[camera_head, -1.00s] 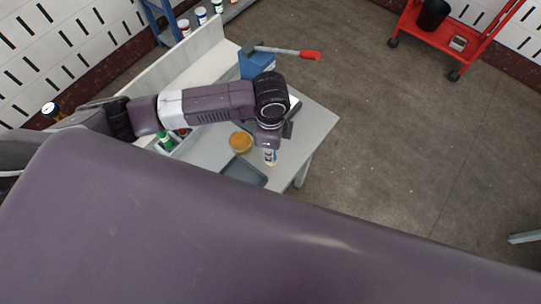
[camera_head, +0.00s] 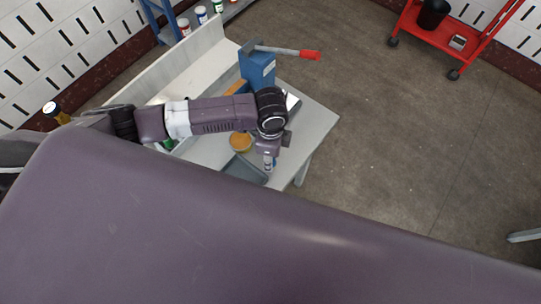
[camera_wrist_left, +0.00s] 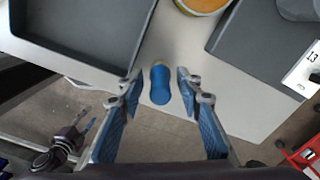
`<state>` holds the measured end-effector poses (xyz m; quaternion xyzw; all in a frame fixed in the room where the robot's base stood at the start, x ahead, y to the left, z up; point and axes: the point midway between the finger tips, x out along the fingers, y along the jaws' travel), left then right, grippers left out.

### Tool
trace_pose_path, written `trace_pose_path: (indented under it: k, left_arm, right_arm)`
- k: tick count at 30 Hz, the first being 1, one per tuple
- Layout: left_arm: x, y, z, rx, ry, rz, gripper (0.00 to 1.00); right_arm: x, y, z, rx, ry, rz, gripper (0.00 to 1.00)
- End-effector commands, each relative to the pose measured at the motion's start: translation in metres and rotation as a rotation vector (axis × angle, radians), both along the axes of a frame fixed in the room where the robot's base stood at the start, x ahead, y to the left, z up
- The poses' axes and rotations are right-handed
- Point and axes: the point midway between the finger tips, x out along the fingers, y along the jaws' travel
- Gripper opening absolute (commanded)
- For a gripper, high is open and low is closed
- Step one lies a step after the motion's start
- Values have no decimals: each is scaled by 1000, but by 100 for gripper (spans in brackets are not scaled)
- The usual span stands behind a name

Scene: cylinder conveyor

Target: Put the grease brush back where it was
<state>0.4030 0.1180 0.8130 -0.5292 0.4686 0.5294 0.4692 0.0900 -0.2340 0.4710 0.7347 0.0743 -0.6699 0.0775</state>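A small blue rounded piece with a pale end (camera_wrist_left: 160,82) shows in the left wrist view, near the table's edge. It looks like the handle of the grease brush, but bristles are hidden and I cannot tell if it stands or lies. My left gripper (camera_wrist_left: 158,88) is open, with one finger on each side of the piece and a visible gap to both. In the head view my left gripper (camera_head: 268,161) points down over the table's near right part. The round tin of orange grease (camera_head: 240,141) sits just left of it, also in the wrist view (camera_wrist_left: 203,4).
A dark grey tray (camera_head: 245,170) lies by the near table edge, close to the gripper. A blue vise-like block (camera_head: 257,68) with a red-handled lever (camera_head: 309,55) stands at the table's back. The table's right corner (camera_head: 318,122) is bare.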

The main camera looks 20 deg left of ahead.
Motion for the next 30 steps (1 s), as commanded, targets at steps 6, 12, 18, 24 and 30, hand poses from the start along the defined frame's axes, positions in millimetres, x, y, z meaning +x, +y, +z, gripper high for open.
trace_pose_path:
  k: [6,12,18,24,30]
  left_arm:
    - [0,0,2,0,-1,0,33]
    - [1,-1,25,-3,-2,0,33]
    - [1,-1,69,-2,-4,-1,33]
    - [1,-1,105,-3,-2,0,33]
    - [0,0,122,-1,0,0,33]
  right_arm:
    - [0,2,0,3,0,0,40]
    - [0,2,-2,2,-1,0,40]
    - [0,2,-7,2,-1,0,40]
    - [0,-1,-9,-1,0,1,40]
    - [0,-3,-10,-3,-1,1,40]
